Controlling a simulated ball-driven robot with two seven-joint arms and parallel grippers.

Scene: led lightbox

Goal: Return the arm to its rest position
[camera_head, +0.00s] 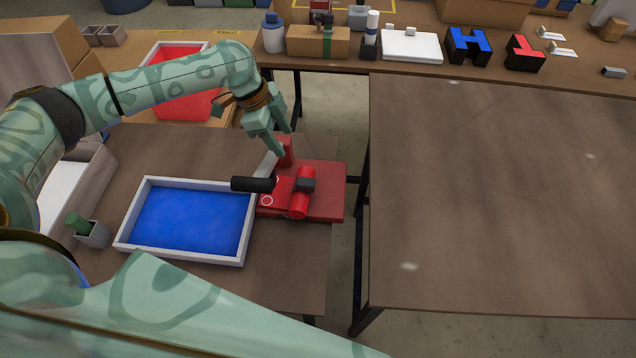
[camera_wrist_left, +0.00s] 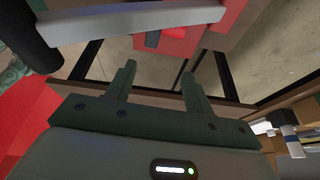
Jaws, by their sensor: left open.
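My left arm comes in from the left in the head view, bent high over the left table. Its gripper (camera_head: 280,140) points down beside the red device (camera_head: 325,190), close to that device's upright part. In the left wrist view the two fingers of my left gripper (camera_wrist_left: 158,88) stand apart with nothing between them. The red device, with a black handle (camera_head: 253,185), also shows at the top of the wrist view (camera_wrist_left: 185,38). I cannot tell from the head view whether the fingers touch it. My right gripper does not show in either view.
A white-rimmed tray with a blue bottom (camera_head: 190,222) lies on the left table, near a small grey cup (camera_head: 93,235). A red-bottomed tray (camera_head: 185,85) lies behind. The right table (camera_head: 500,200) is bare. Boxes, bottles and block letters (camera_head: 468,46) line the back table.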

